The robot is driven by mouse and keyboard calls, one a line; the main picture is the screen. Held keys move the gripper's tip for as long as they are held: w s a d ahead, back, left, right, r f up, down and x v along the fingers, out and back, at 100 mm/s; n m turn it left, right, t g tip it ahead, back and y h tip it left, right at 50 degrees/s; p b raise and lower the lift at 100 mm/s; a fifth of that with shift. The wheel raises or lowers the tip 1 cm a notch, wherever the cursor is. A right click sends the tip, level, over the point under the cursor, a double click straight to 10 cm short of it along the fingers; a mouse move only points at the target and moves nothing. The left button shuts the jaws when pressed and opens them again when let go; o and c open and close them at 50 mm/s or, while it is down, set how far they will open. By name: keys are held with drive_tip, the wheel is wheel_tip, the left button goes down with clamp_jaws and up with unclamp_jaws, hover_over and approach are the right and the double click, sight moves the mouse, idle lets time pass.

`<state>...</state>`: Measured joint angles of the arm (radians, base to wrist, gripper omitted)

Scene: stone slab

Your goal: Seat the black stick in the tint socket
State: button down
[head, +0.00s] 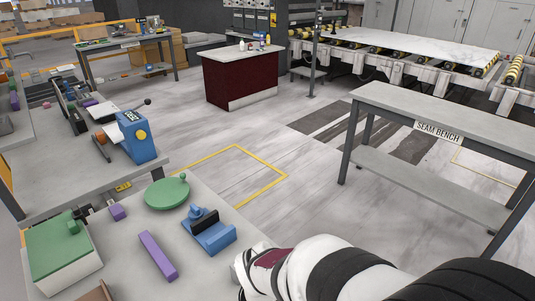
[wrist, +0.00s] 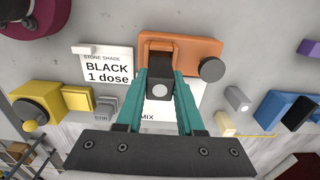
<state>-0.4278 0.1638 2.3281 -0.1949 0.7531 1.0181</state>
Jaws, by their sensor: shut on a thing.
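My gripper (wrist: 160,76) shows in the wrist view, with two teal fingers shut on the black stick (wrist: 159,73). The stick's near end has a pale round spot; its far end is hidden. Just beyond it is an orange holder (wrist: 207,47) with a dark round knob at its right. I cannot tell whether stick and holder touch. A white card (wrist: 107,65) reading "BLACK 1 dose" lies left of the stick. No part is marked as the tint socket, so I cannot tell which it is. The head view shows my arm at lower right, but not the gripper's fingers.
In the wrist view, a yellow block (wrist: 30,95) lies left, and a blue block with a dark opening (wrist: 283,106) lies right. In the head view, a green disc (head: 167,193), a purple bar (head: 158,255) and a blue holder (head: 216,238) occupy the near bench.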

drive_tip(key=shift+f, duration=1.85)
drive_tip(key=shift+f, duration=0.2)
drive_tip(key=shift+s+f, duration=0.1)
drive_tip(key=shift+f, duration=0.3)
drive_tip(key=c, duration=0.5)
unclamp_jaws()
wheel_tip(320, 180, up, 13)
drive_tip(key=shift+f, duration=0.1)
drive_tip(key=s+d+n, duration=0.1)
drive_tip(key=s+d, duration=0.1)
drive_tip(key=s, duration=0.2)
drive_tip(key=s+d+r+n+y, duration=0.1)
drive_tip(key=s+d, duration=0.2)
drive_tip(key=s, duration=0.1)
drive_tip(key=s+d+n, duration=0.1)
drive_tip(key=s+d, duration=0.2)
drive_tip(key=shift+s+r+y, duration=0.4)
